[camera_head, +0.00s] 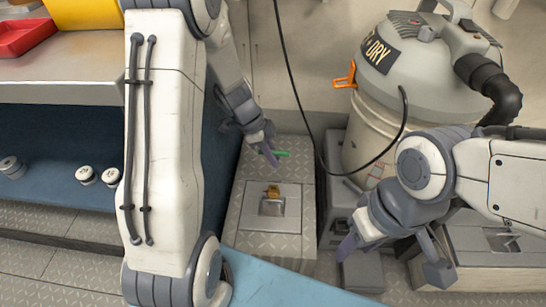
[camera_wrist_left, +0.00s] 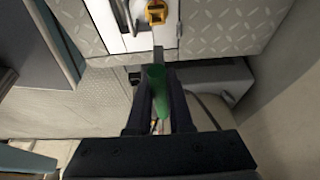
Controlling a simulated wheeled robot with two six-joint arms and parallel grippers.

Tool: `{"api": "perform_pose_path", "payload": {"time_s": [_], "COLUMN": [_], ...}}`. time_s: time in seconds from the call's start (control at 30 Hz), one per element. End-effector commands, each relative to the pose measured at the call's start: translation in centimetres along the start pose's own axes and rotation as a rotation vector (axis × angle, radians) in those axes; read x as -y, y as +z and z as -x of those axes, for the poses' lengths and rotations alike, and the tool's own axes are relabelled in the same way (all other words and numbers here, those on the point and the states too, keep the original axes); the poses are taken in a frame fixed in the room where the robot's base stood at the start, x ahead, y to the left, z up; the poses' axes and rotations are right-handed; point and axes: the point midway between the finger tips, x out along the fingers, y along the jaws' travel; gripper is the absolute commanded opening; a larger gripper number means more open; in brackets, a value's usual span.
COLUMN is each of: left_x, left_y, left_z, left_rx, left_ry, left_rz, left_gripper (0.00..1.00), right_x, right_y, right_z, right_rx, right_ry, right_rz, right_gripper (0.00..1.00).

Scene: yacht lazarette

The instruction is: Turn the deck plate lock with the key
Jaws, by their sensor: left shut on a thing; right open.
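The deck plate (camera_head: 240,222) is a diamond-tread panel low in the middle of the head view. A pale metal fitting with a small brass lock (camera_head: 272,191) sits on it. The lock also shows at the top of the left wrist view (camera_wrist_left: 156,12). My right gripper (camera_head: 394,258) is open and empty, right of the deck plate.
A wet/dry vacuum (camera_head: 425,55) with a black hose stands at the back right, its cable hanging near the plate. A bench (camera_head: 60,55) with a red tray (camera_head: 24,36) is at left. White-topped round items (camera_head: 86,175) lie on the blue shelf beneath.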

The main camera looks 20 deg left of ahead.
Motion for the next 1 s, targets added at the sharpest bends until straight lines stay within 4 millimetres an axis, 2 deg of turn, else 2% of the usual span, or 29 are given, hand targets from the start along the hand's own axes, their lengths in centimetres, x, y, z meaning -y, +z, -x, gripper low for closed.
{"api": "perform_pose_path", "payload": {"time_s": [0.63, 0.7, 1.0], "left_x": [-0.1, 0.0, 0.0], "left_y": [2.5, 2.8, 3.3], "left_z": [-6.0, -6.8, -8.0], "left_rx": [0.0, 0.0, 0.0], "left_ry": [0.002, 0.001, -0.001], "left_rz": [0.002, 0.0, 0.002], "left_gripper": [0.0, 0.0, 0.0], "right_x": [-0.3, -0.3, -0.5], "right_y": [0.2, 0.2, 0.4], "right_z": [-3.8, -4.7, -6.5], "right_rx": [0.0, 0.0, 0.0], "right_ry": [0.0, 0.0, 0.0], "right_rz": [0.0, 0.0, 0.0], "right_gripper": [0.5, 0.5, 0.5]}}
